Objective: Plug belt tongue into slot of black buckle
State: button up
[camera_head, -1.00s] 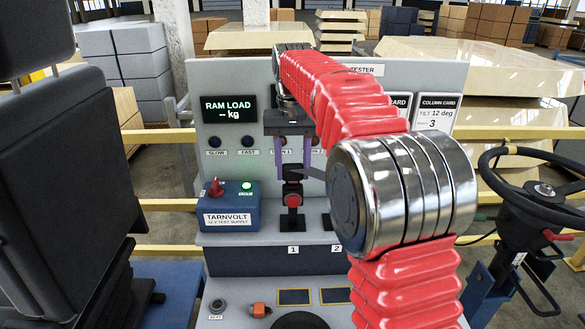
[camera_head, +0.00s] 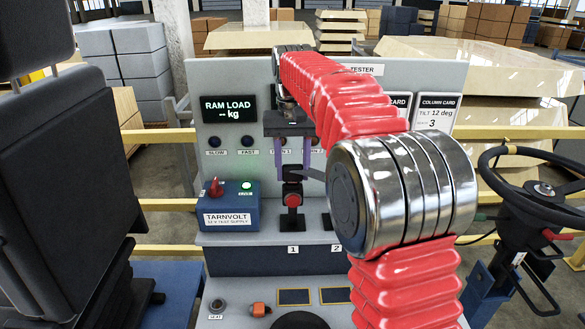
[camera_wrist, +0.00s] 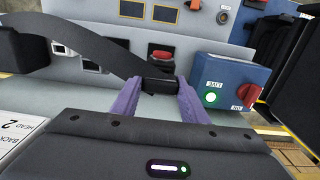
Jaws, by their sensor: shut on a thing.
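The black buckle (camera_head: 292,200) with a red button stands upright on the bench's ledge, above label 1. It also shows in the wrist view (camera_wrist: 161,52), just beyond my gripper. My gripper (camera_head: 294,168) has purple fingers pointing down above the buckle. In the wrist view, my gripper (camera_wrist: 160,90) is shut on the black belt tongue (camera_wrist: 160,86). The dark strap (camera_wrist: 100,42) runs from the tongue toward the upper left. The tongue's tip and the buckle's slot are hidden, so I cannot tell whether they touch.
A blue supply box (camera_head: 230,208) with a red knob and a lit green lamp stands close left of the buckle. The tester panel (camera_head: 225,165) rises behind. A black seat (camera_head: 60,180) is at the left and a steering wheel (camera_head: 500,215) at the right.

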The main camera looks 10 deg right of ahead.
jog(key=shift+f, duration=0.3)
jog(key=o, duration=1.5)
jog(key=shift+r, duration=0.1)
jog(key=shift+r, duration=6.75)
jog(key=o, duration=0.8)
jog(key=shift+w, duration=0.15)
